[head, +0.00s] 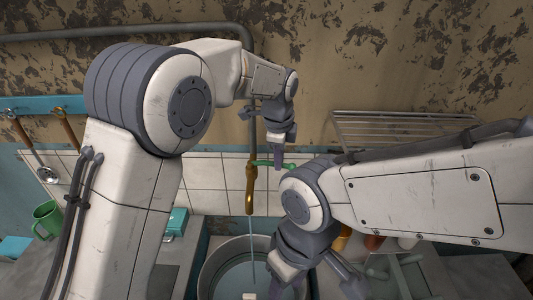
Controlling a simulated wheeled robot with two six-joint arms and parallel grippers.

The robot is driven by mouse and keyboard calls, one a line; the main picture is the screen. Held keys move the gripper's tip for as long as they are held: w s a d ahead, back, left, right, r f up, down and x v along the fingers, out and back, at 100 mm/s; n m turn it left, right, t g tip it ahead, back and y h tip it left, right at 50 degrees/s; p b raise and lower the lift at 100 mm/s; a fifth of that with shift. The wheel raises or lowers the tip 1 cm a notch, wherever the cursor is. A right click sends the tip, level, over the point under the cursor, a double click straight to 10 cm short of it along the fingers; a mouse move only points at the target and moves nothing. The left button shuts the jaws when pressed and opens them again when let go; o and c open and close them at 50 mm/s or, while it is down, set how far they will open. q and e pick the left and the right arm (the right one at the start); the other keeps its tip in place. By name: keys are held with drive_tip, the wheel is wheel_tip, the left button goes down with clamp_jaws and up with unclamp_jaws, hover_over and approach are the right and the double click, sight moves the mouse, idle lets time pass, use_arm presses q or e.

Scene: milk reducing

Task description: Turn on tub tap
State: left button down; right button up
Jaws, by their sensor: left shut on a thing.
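The brass tap (250,186) hangs on the tiled wall with its spout pointing down over the round metal tub (203,280). A thin pale stream, apparently water, runs from the spout into the tub. The green tap handle (262,164) sticks out to the right of the tap. My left gripper (278,160) reaches down from above and is shut on the green handle; its fingers hide part of it. My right gripper (318,284) is over the tub's right side, its fingers spread apart, with nothing visible between them. Its fingertips are partly cut off by the lower edge.
A wire rack (395,127) is on the wall at right. A green mug (46,218) and a teal box (177,221) are on the left. Utensils hang from a teal rail (45,104). My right arm hides part of the counter with jars.

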use_arm(q)
drive_tip(key=shift+s+a+r+m+g+h+b, duration=0.2)
drive_tip(key=shift+s+a+m, duration=0.3)
drive_tip(key=shift+m, duration=0.55)
drive_tip(key=shift+s+a+f+m+g+h+b, duration=0.15)
drive_tip(key=shift+s+a+m+b, duration=0.2)
drive_tip(key=shift+s+m, duration=0.55)
drive_tip(key=shift+s+a+r+m+g+h+b, duration=0.15)
drive_tip(key=shift+s+a+m+b, duration=0.2)
drive_tip(key=shift+m, duration=0.9)
drive_tip(key=shift+a+f, duration=0.1)
drive_tip(key=c, duration=0.8)
unclamp_jaws()
drive_tip(key=shift+c, duration=0.2)
wheel_tip(320, 180, up, 10)
drive_tip(key=s+a+b, duration=0.1)
drive_tip(key=shift+s+a, duration=0.2)
drive_tip(key=shift+a, duration=0.1)
